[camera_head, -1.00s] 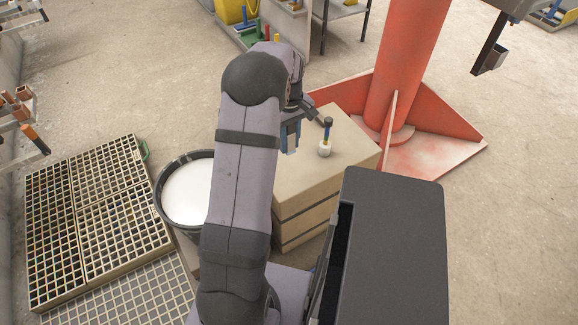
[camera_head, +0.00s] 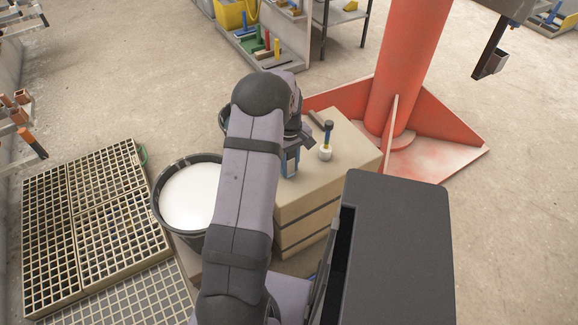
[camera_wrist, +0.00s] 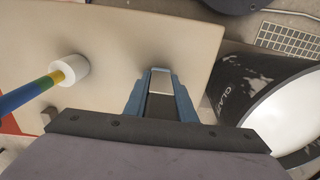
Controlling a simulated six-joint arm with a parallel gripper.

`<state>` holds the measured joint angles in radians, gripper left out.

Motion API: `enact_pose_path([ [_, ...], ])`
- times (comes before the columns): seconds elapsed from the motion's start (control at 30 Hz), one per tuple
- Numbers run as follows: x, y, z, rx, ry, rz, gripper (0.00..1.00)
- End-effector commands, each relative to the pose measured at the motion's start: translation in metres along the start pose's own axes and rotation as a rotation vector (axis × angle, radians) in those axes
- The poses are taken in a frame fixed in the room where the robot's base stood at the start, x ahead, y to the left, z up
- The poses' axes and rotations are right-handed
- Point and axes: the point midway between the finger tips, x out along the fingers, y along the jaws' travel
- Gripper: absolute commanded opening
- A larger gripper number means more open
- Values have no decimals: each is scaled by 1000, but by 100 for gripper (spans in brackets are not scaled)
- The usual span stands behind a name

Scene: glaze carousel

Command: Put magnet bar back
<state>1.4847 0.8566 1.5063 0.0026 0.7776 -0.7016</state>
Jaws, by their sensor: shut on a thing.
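My gripper (camera_head: 290,162) is over the left part of the tan box top, partly hidden behind my arm in the head view. In the wrist view, its two blue fingers (camera_wrist: 160,98) are shut on a grey bar with a pale end (camera_wrist: 160,82), which looks like the magnet bar. The box top (camera_wrist: 110,35) lies beneath it. I cannot tell whether the bar touches the box.
A white-based tool with a blue and yellow handle (camera_head: 325,145) stands on the box (camera_head: 345,155). A black bucket of white liquid (camera_head: 188,195) stands left of the box. A red column (camera_head: 400,70) rises behind. A dark cabinet (camera_head: 395,240) is at front right.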

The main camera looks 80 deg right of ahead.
Motion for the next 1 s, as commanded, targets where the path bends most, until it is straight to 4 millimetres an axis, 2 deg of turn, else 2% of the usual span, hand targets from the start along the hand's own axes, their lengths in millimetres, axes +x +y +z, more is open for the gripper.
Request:
enact_pose_path([
  [0.4,4,0,-1,0,2,1,0],
  [0.43,4,0,0,0,1,1,28],
  [0.5,4,0,0,0,1,1,42],
  [0.83,2,0,0,0,1,1,42],
  [1.0,-9,1,-1,0,2,2,42],
])
